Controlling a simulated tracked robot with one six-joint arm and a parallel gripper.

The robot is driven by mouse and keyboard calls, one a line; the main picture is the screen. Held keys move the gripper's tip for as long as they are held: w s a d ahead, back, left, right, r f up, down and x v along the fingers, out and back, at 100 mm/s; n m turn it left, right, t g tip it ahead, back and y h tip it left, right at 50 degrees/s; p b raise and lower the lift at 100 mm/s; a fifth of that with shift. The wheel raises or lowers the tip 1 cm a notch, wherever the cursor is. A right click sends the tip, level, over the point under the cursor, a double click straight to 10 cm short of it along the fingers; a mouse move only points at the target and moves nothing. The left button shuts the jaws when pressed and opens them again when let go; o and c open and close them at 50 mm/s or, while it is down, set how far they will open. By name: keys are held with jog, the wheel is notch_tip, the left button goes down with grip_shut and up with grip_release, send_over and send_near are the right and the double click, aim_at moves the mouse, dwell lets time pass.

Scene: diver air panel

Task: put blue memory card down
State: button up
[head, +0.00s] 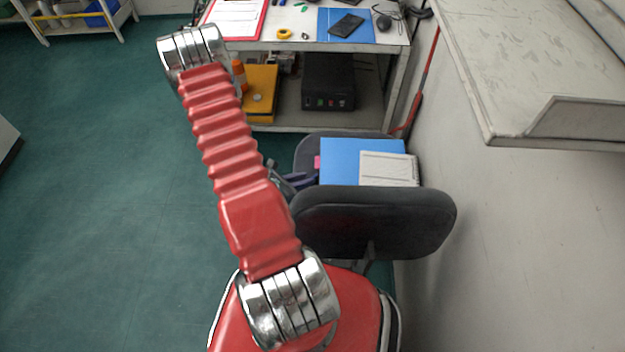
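I cannot make out a blue memory card in the head view. My red ribbed arm rises from the bottom toward the upper left and ends in a metal joint in front of the workbench's left end. My gripper does not show, so I cannot see whether it holds anything. The workbench (395,50) carries a blue mat (332,34) with a dark phone-like slab (346,24) on it. Small green pieces (300,6) lie near the top edge.
A dark chair (375,222) holds a blue folder (345,150) and a pale panel (388,168). A red-edged clipboard (235,15), yellow ring (284,34) and mouse (384,22) lie on the bench. A wall closes the right; green floor (100,220) is clear at left.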

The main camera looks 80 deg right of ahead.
jog(key=shift+x, duration=1.65)
jog(key=shift+a, duration=0.1)
grip_shut()
